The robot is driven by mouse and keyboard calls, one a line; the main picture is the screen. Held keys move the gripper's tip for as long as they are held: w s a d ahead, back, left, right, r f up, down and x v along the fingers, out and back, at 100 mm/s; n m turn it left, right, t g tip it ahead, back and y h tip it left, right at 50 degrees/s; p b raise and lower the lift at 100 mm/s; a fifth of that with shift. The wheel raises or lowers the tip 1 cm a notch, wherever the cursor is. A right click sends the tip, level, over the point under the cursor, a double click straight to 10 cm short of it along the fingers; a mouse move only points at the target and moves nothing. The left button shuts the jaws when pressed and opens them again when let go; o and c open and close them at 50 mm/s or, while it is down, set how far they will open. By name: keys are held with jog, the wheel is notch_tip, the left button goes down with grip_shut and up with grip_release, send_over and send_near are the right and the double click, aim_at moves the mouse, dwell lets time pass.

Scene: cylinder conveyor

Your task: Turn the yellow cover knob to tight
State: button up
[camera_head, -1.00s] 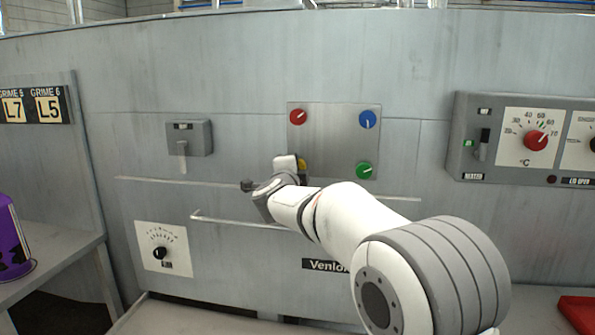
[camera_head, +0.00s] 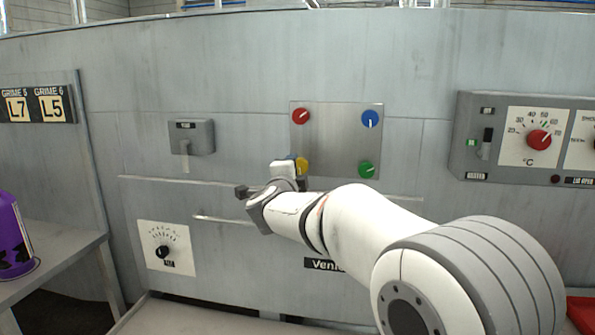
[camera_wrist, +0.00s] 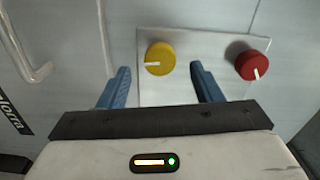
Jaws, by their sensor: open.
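The yellow cover knob (camera_head: 302,165) sits at the lower left of a square metal plate (camera_head: 335,140) on the machine wall, partly hidden behind my wrist. In the wrist view the yellow knob (camera_wrist: 160,58) shows whole, with a white pointer line on its face. My gripper (camera_wrist: 160,78) is open, its two blue fingers spread on either side of the knob in that view, apart from it and holding nothing. In the head view my gripper (camera_head: 294,162) is mostly hidden by my own wrist.
A red knob (camera_head: 301,116), a blue knob (camera_head: 370,118) and a green knob (camera_head: 366,169) share the plate. A lever box (camera_head: 191,137) and a rail (camera_head: 240,220) are to the left. A temperature panel (camera_head: 510,140) is at the right. A purple container (camera_head: 12,240) stands far left.

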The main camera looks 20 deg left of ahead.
jog(key=s, duration=0.3)
jog(key=shift+s+d, duration=0.1)
jog(key=shift+d, duration=0.05)
jog(key=s+d+r+n+g+y+p, duration=0.1)
jog(key=s+d+n+g+y+p, duration=0.1)
jog(key=d+n+p, duration=0.3)
jog(key=s+d+r+n+g+y+p, duration=0.2)
jog(key=d+n, duration=0.2)
jog(key=d, duration=0.2)
jog(key=s+d+f+n+g+h+p, duration=0.2)
jog(key=s+d+f+n+g+p, duration=0.1)
jog(key=s+d, duration=0.9)
jog(key=s+d+f+n+g+h+p, duration=0.3)
jog(key=s+d+f+g+p, duration=0.2)
jog(key=s+d+f+g, duration=0.3)
jog(key=s+d, duration=0.4)
jog(key=s, duration=0.5)
jog(key=shift+n, duration=0.3)
